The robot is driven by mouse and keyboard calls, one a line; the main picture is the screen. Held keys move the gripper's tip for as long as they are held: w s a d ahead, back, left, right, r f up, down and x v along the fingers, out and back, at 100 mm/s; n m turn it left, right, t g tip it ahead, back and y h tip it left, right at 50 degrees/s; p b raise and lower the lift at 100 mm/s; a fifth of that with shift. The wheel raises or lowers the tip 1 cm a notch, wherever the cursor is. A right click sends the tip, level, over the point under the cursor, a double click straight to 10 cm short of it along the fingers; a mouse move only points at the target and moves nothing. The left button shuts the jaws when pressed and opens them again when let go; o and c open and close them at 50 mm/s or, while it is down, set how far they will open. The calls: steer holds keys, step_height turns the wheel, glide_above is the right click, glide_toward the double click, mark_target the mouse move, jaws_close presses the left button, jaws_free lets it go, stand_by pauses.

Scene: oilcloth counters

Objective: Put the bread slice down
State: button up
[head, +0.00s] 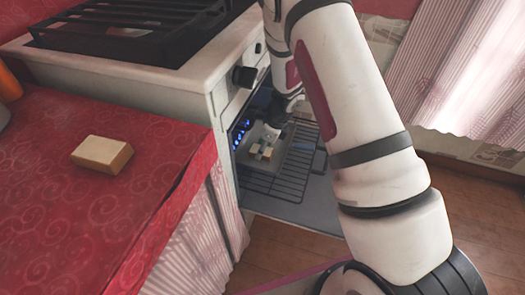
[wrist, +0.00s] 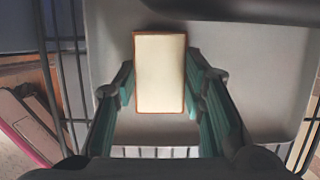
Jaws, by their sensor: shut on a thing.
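The bread slice (wrist: 159,73), pale with a thin brown crust, is between the teal fingers of my gripper (wrist: 160,100) in the wrist view. The gripper is shut on its two sides. In the head view my gripper (head: 265,147) reaches into the open oven (head: 228,110), over the wire rack (head: 283,178). The slice shows there only as a small cream patch, partly hidden by the fingers. A light grey tray-like surface (wrist: 255,110) lies below the slice. I cannot tell whether the slice touches it.
A cream block (head: 102,154) lies on the red patterned counter (head: 60,215) at left. The stove top with black grates (head: 130,30) is above the oven. Rack wires (wrist: 67,75) run along the left of the wrist view. Open floor (head: 475,190) lies at right.

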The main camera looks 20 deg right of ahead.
steer(key=shift+f, duration=0.1)
steer(key=o, duration=1)
